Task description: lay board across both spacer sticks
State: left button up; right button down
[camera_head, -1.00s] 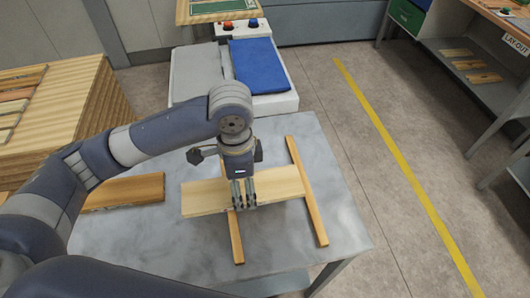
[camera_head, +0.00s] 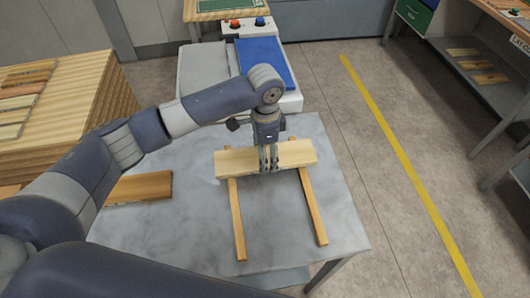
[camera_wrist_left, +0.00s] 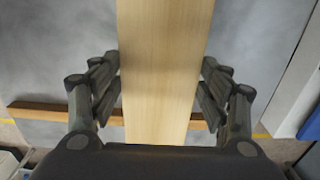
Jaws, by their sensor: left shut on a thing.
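The pale wooden board (camera_head: 236,162) is held by my left gripper (camera_head: 268,168), which is shut on its middle. The left stick (camera_head: 237,218) and right stick (camera_head: 313,208) run toward the front of the grey table, apart from each other. In the left wrist view the board (camera_wrist_left: 162,70) passes between the fingers (camera_wrist_left: 160,95), with one stick (camera_wrist_left: 40,113) crossing behind it. I cannot tell whether the board touches the sticks. My right gripper is out of view.
The grey table (camera_head: 180,240) is clear at the front. A darker brown board (camera_head: 142,188) lies at its left, partly behind my arm. A stack of wood (camera_head: 70,105) stands at left. A machine with a blue panel (camera_head: 262,62) stands behind the table.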

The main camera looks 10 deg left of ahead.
pick_arm(q)
jog(key=shift+f, duration=0.7)
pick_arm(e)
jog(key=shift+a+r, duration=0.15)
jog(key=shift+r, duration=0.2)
pick_arm(q)
jog(key=shift+f, duration=0.2)
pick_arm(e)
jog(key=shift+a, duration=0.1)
pick_arm(q)
jog(key=o, duration=1.2)
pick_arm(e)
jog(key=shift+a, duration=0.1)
pick_arm(q)
jog(key=shift+r, duration=0.1)
notch_tip(320, 180, up, 12)
jog(key=b, duration=0.3)
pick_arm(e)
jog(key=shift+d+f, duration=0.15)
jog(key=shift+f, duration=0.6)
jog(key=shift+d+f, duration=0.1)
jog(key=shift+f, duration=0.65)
pick_arm(q)
jog(key=shift+s, duration=0.1)
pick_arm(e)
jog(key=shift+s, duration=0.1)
